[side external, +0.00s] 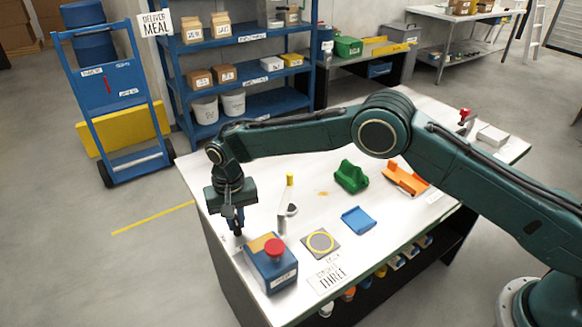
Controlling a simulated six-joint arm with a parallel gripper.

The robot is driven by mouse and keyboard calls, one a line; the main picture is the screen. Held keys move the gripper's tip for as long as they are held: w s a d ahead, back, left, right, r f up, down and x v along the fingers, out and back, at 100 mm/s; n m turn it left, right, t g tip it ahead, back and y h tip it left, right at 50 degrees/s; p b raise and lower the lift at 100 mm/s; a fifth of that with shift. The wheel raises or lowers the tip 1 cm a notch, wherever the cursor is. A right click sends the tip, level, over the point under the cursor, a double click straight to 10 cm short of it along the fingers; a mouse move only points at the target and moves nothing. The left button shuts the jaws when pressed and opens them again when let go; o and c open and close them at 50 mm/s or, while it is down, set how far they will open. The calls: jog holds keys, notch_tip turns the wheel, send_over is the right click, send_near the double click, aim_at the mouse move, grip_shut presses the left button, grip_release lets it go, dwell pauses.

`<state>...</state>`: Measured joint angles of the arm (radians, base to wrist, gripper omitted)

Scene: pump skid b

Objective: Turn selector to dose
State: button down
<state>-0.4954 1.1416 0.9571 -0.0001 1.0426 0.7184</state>
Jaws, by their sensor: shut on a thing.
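My gripper (238,229) points straight down over the left edge of the white table (330,205), just behind the blue control box. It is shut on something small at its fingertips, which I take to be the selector. The fingers hide most of it, so its pointer and setting cannot be read. The blue control box (270,265) has a red mushroom button (274,249) and a yellow-orange patch on top. A label on its front is too small to read.
A slim yellow-topped part (289,182) stands right of my gripper. Green (351,176), orange (405,180) and blue (358,220) holders and a grey pad with a yellow ring (320,243) lie farther right. A red-handled fitting (465,116) stands at the far end.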

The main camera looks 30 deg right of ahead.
jog(key=m, duration=0.3)
jog(key=shift+m, duration=0.5)
jog(key=m, duration=0.3)
jog(key=shift+m, duration=4.2)
jog(key=c, duration=1.4)
grip_release()
jog(key=shift+c, duration=0.2)
